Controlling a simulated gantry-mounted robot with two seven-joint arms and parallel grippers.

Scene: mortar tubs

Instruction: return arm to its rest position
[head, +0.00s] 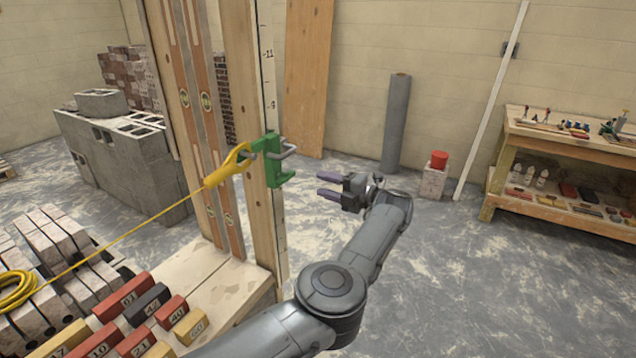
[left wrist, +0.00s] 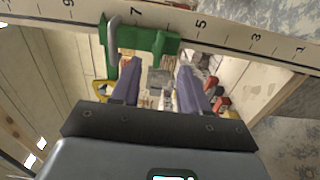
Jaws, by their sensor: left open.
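My left arm reaches in from the bottom of the head view. Its left gripper (head: 322,186) has two purple fingers, open and pointing left, with nothing visible between them. A green line block (head: 274,163) is on the numbered upright post (head: 262,110), a little to the left of the fingertips and apart from them in the head view. In the left wrist view the fingers of the left gripper (left wrist: 160,72) are spread, with the green block (left wrist: 141,42) beyond them. My right gripper is in neither view.
A yellow cord (head: 110,242) runs from a yellow hook (head: 228,165) at the block down to the left. Numbered bricks (head: 122,302) lie at the lower left. A workbench (head: 560,145) stands at the right, a grey roll (head: 395,123) at the back. Open floor lies right of the arm.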

